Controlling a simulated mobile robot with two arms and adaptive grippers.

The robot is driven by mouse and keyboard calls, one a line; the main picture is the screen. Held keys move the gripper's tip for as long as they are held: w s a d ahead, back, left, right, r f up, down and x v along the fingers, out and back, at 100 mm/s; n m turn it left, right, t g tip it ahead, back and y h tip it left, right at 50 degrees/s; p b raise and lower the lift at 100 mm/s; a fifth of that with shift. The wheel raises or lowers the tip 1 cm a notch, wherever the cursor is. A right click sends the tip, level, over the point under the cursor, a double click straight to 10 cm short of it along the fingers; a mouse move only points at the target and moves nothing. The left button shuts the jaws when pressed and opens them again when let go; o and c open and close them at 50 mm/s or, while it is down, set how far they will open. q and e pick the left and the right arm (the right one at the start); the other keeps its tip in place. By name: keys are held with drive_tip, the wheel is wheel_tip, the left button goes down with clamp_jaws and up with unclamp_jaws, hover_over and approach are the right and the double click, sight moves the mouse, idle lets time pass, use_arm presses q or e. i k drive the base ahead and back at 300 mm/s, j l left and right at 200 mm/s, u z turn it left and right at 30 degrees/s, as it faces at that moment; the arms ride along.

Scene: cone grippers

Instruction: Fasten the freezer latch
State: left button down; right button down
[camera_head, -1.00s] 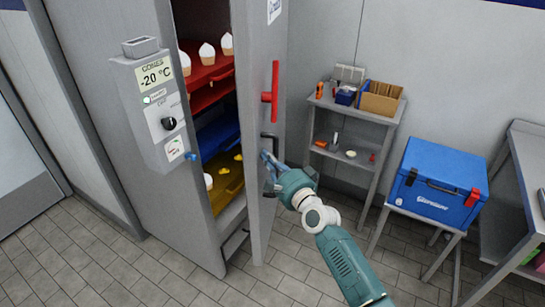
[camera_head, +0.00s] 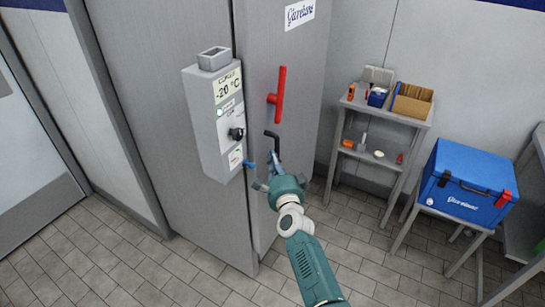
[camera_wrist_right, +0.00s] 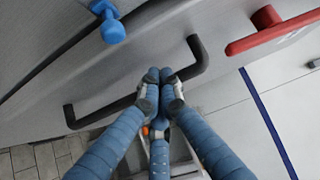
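The tall grey freezer shows its door (camera_head: 290,50) against the body, with no inside visible. A red lever (camera_head: 280,95) stands upright on the door; part of it shows in the wrist view (camera_wrist_right: 275,32). Below it is a black bar handle (camera_head: 272,136), seen along its length in the wrist view (camera_wrist_right: 100,112). My right gripper (camera_head: 272,160) is at this handle. Its blue fingers (camera_wrist_right: 160,76) are drawn together over the middle of the bar and hide that part. My left gripper is out of view.
The grey control box (camera_head: 208,130) juts out beside the door and reads -20 °C. A small shelf (camera_head: 385,112) with boxes and a blue cooler (camera_head: 465,185) on a stand are at the right. The tiled floor (camera_head: 110,250) in front is clear.

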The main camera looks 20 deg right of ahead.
sight(277, 100)
drive_tip(key=k+l, duration=0.1)
drive_tip(key=l, duration=0.3)
drive_tip(key=k+l+u, duration=0.1)
drive_tip(key=l, duration=0.35)
drive_tip(key=k+l, duration=0.1)
drive_tip(key=l, duration=0.3)
drive_tip(key=k+l+u, duration=0.15)
drive_tip(key=l, duration=0.25)
